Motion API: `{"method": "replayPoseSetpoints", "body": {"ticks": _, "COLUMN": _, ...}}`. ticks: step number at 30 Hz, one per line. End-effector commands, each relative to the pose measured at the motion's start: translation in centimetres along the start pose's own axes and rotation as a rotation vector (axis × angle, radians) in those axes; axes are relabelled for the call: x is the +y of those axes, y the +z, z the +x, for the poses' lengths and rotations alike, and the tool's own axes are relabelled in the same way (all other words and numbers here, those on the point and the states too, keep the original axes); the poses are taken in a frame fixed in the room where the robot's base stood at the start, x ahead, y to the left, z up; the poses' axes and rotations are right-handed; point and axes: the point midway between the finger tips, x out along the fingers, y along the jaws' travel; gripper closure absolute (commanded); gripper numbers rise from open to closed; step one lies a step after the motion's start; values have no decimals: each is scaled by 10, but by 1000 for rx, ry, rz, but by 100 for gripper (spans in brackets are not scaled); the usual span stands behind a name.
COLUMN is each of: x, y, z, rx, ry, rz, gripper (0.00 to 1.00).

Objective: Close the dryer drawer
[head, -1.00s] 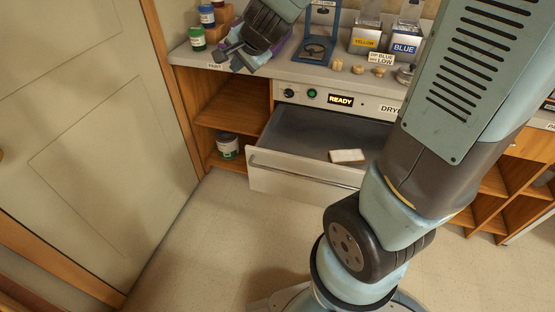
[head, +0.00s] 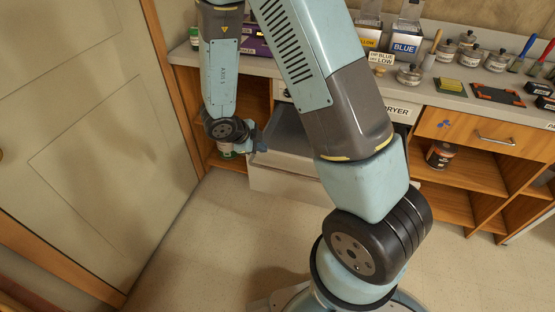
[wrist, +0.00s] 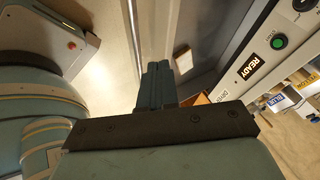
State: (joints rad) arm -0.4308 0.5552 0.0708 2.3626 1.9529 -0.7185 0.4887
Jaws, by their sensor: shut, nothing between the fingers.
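The dryer drawer (head: 285,184) is pulled out from the dryer under the counter. Its pale front shows in the head view, and my arm hides its right part. The drawer (wrist: 212,28) also shows in the wrist view, with a small pale block (wrist: 182,57) lying inside. My gripper (head: 259,140) is at the left end of the drawer, near its front's top edge. In the wrist view its fingers (wrist: 157,72) are together and empty, overlapping the drawer front in the picture. I cannot tell whether they touch it.
The dryer's control panel (wrist: 262,62) shows a lit READY sign and a green button. A door (head: 100,150) stands left, and open wooden shelves (head: 460,195) are at right. Jars and tools crowd the counter. The floor (head: 220,240) before the drawer is clear.

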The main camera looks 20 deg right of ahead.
Motion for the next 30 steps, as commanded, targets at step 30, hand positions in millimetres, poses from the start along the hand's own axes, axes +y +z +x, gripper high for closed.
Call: {"method": "replayPoseSetpoints", "body": {"ticks": 30, "x": 11, "y": -7, "z": 103, "rx": 44, "ry": 13, "rz": 14, "gripper": 100}}
